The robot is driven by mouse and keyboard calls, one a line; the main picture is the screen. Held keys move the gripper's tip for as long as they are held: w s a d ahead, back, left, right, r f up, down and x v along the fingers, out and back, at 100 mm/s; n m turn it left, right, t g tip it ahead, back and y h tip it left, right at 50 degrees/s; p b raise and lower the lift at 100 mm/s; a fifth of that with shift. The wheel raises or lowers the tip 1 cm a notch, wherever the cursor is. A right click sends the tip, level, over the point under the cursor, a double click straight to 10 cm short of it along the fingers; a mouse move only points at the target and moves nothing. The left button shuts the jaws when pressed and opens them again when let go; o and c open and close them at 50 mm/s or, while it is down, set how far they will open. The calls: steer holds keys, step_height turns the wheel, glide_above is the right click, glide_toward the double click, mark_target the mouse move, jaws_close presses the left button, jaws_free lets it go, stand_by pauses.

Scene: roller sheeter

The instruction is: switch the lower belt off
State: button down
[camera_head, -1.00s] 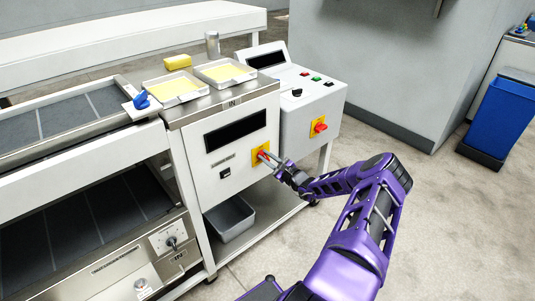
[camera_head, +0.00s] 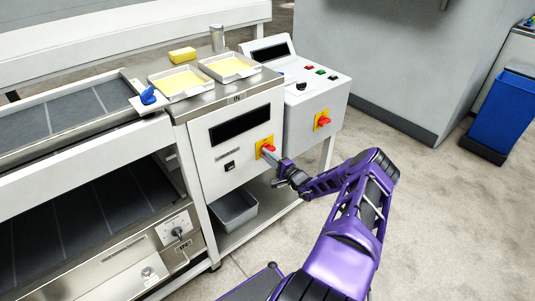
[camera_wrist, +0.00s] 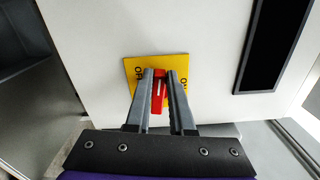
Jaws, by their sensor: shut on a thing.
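A red rotary switch handle (camera_wrist: 159,90) sits on a yellow plate (camera_wrist: 133,66) on the white cabinet front. In the wrist view my gripper (camera_wrist: 160,80) has its two grey fingers on either side of the handle, shut on it. The handle lies roughly in line with the fingers. Lettering shows at the plate's left and right edges, partly covered. In the head view the red handle (camera_head: 268,148) is at the gripper's tip, below the dark display window. A second red switch on yellow (camera_head: 322,121) is on the control box to the right, untouched.
Two trays with yellow sheets (camera_head: 181,82) stand on the cabinet top. A grey bin (camera_head: 235,212) sits on the shelf below.

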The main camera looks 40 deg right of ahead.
steer(key=shift+f+n, duration=0.25)
steer(key=shift+n, duration=0.75)
steer(key=c, duration=0.8)
jaws_free()
steer(key=shift+s, duration=0.1)
steer(key=s, duration=0.5)
steer(key=s+d+p, duration=0.1)
steer(key=s, duration=1.1)
steer(key=shift+s+d+p, duration=0.1)
steer(key=shift+d+p, duration=0.05)
steer(key=shift+p, duration=0.15)
